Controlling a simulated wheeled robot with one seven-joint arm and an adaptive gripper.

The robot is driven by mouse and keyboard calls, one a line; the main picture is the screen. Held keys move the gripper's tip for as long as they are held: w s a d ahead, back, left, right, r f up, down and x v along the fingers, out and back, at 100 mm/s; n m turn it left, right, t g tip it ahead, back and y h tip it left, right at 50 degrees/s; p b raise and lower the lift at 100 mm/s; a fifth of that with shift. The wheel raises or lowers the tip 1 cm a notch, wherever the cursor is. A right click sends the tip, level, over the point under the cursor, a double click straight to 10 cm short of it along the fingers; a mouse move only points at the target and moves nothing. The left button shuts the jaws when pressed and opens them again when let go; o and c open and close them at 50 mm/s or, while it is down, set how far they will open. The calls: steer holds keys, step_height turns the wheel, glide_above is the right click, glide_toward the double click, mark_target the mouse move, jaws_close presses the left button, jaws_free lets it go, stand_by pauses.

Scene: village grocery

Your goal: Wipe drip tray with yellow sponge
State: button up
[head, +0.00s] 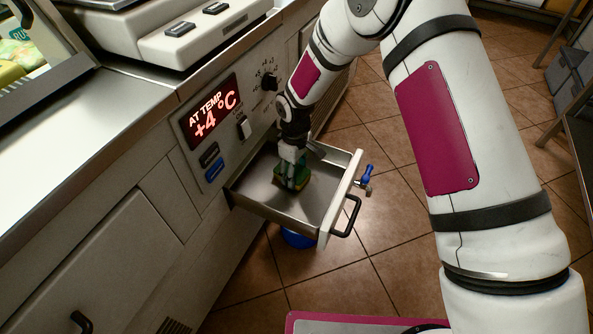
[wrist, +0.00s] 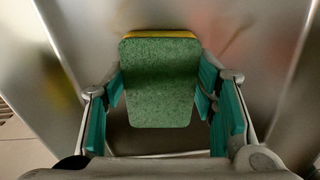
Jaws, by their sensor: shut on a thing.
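The drip tray (head: 325,203) is a metal drawer pulled out from the counter front, with a black handle on its right side. My gripper (head: 292,180) reaches down into the tray and is shut on the sponge (head: 281,182). In the wrist view, the sponge (wrist: 160,85) shows a green scouring face and a yellow edge at the top. It sits between the teal finger pads of my gripper (wrist: 160,100). The tray's metal floor (wrist: 250,50) shows around it. I cannot tell whether the sponge touches the floor.
A control panel (head: 225,120) reading +4 °C is just left of the tray. A blue tap (head: 366,173) sticks out at the tray's front. A blue container (head: 298,239) is partly hidden below. Tiled floor (head: 395,265) lies open to the right.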

mark_target(296, 172)
step_height(296, 172, up, 3)
steer(key=shift+d+f+p, duration=0.1)
steer(key=shift+p, duration=0.45)
steer(key=shift+r+p, duration=1.7)
steer(key=shift+r, duration=0.95)
